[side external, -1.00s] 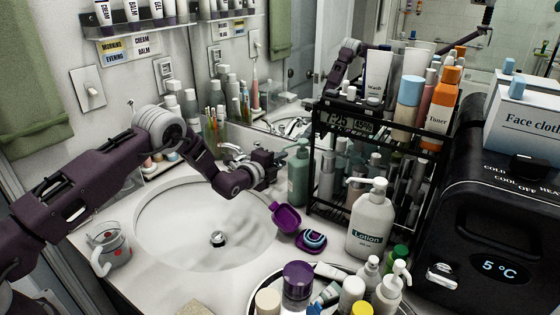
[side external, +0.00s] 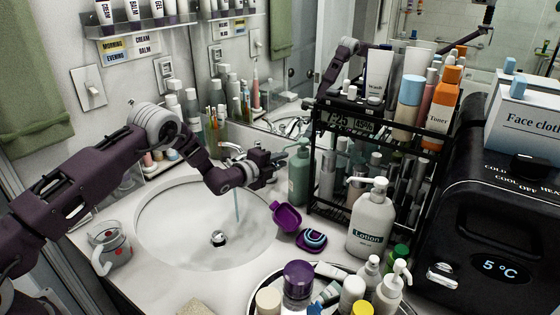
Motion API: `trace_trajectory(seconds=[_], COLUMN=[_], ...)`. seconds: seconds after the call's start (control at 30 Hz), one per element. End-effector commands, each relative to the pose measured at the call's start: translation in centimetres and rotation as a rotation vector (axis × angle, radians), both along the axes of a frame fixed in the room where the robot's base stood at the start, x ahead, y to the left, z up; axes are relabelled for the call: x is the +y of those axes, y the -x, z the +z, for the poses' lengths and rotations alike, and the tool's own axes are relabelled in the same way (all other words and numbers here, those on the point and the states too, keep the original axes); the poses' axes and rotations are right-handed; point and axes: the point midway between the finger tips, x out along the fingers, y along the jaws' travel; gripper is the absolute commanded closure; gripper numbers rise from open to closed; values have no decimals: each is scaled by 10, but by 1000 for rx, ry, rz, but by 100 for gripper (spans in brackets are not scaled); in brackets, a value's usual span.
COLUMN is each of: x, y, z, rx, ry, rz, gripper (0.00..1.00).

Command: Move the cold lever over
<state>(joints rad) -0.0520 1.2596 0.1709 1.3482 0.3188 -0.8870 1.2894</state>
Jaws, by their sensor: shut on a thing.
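The chrome tap (side external: 232,150) stands at the back rim of the white sink, partly hidden behind my wrist. A thin bluish stream of water (side external: 237,207) falls from the tap into the sink. My gripper (side external: 279,160) is at the back right of the sink beside the tap, shut on the cold lever. The lever itself is mostly hidden by my gripper, so its exact angle cannot be told.
A green pump bottle (side external: 299,172) stands close to the right of my gripper, with a black rack (side external: 325,190) beyond it. A purple open case (side external: 287,217) lies at the sink's right edge. A glass mug (side external: 109,243) stands at left.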

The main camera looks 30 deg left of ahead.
Motion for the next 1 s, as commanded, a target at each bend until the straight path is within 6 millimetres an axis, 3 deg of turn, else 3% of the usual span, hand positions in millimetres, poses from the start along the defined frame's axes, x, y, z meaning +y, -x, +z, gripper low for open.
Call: trace_trajectory(seconds=[0.03, 0.1, 0.13, 0.47, 0.8, 1.0], x=[-1, -1, -1, 0, 7, 7], y=[0, 0, 0, 4, 61, 69], z=[1, 0, 0, 1, 13, 15], rx=[-1, -1, -1, 2, 1, 0], ry=[1, 0, 0, 0, 0, 0], rz=[-2, -1, -1, 1, 1, 0], gripper=[77, 63, 61, 61, 61, 61])
